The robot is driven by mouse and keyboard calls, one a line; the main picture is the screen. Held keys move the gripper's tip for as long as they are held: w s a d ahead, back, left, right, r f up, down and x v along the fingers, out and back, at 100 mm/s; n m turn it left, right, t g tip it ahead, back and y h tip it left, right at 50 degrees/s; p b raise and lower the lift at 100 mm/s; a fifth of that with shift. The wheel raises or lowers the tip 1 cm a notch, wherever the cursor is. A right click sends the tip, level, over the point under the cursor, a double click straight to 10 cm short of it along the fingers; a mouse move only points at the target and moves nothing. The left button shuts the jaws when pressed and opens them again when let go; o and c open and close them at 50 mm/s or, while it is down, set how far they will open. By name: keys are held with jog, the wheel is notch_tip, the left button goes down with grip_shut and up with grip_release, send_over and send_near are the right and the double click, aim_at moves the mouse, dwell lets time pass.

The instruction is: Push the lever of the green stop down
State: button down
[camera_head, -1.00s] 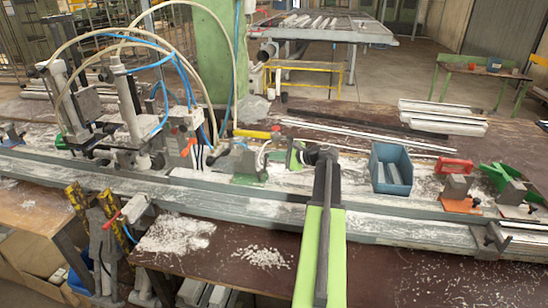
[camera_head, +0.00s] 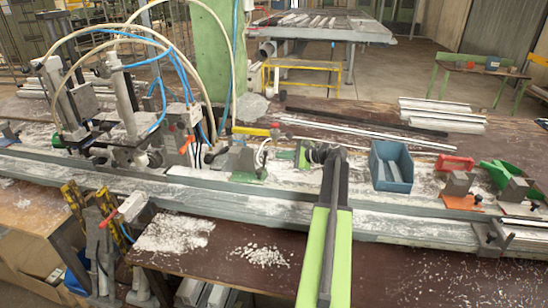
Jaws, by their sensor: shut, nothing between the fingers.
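A stop with a green base (camera_head: 246,178) stands on the bench rail left of centre, with a dark metal body. A yellow bar (camera_head: 250,131) with a red end shows just above and behind it; I cannot tell whether it is the stop's lever. Another stop with a green lever (camera_head: 497,172) and a grey block stands at the far right of the rail. My gripper (camera_head: 284,156) is small and partly hidden by my own arm. It is shut and empty, to the right of the left green-based stop and apart from it.
A blue bin (camera_head: 390,167) stands on the bench right of my arm. A stop with a red lever (camera_head: 456,162) and orange base is beyond it. Clamp cylinders (camera_head: 122,95) and hoses crowd the left. Metal profiles (camera_head: 370,133) lie behind.

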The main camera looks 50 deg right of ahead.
jog(key=a+p+v, duration=0.1)
jog(key=v, duration=0.6)
jog(key=shift+s+d, duration=0.25)
jog(key=shift+s, duration=0.05)
jog(key=shift+f, duration=0.1)
